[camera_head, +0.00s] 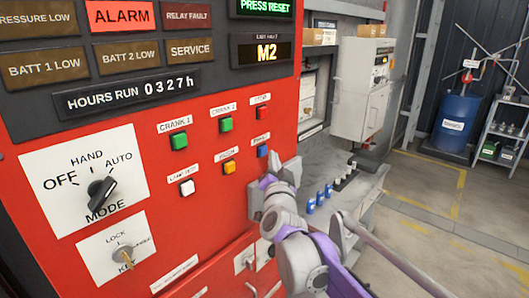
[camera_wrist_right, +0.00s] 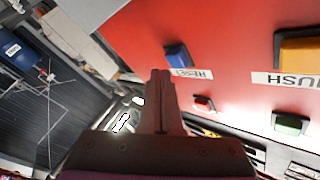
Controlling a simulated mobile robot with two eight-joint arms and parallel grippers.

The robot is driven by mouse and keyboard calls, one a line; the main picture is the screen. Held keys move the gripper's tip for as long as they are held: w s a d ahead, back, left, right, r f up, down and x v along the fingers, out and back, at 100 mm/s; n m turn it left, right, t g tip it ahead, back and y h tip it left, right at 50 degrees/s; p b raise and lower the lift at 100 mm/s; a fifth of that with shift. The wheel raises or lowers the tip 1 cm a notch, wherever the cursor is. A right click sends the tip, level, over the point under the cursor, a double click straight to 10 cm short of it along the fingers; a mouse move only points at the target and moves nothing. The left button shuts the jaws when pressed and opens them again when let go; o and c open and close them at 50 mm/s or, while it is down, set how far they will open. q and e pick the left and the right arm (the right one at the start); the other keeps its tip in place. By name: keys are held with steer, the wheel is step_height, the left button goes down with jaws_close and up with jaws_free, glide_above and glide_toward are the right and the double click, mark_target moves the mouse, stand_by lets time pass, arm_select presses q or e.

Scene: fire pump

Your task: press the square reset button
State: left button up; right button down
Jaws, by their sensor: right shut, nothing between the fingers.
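The square reset button (camera_head: 263,151) is blue and sits at the right end of the lower button row on the red panel. It also shows in the right wrist view (camera_wrist_right: 178,56), next to a white RESET label. My right gripper (camera_head: 276,160) is close beside this button, at its lower right in the head view. In the right wrist view its fingers (camera_wrist_right: 160,76) are together and empty, with the tips just below and left of the button. I cannot tell whether they touch the panel. My left gripper is not in view.
An orange button (camera_head: 229,168), a white button (camera_head: 187,187), a red button (camera_head: 262,113) and green buttons (camera_head: 179,141) are nearby. The mode knob (camera_head: 101,190) and key switch (camera_head: 123,252) are at left. A grey cabinet (camera_head: 365,90) stands right of the panel.

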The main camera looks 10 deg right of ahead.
steer(key=shift+w, duration=0.1)
steer(key=shift+w+a, duration=0.25)
steer(key=shift+w, duration=0.05)
steer(key=shift+w+a, duration=0.35)
stand_by(1.1)
stand_by(0.3)
steer(key=shift+s+d+p, duration=0.3)
steer(key=shift+s+d, duration=0.3)
steer(key=shift+s, duration=0.15)
steer(key=s+d, duration=0.1)
steer(key=s, duration=0.1)
steer(key=s+d+p, duration=0.1)
steer(key=s+d, duration=0.1)
steer(key=shift+f, duration=0.1)
stand_by(0.7)
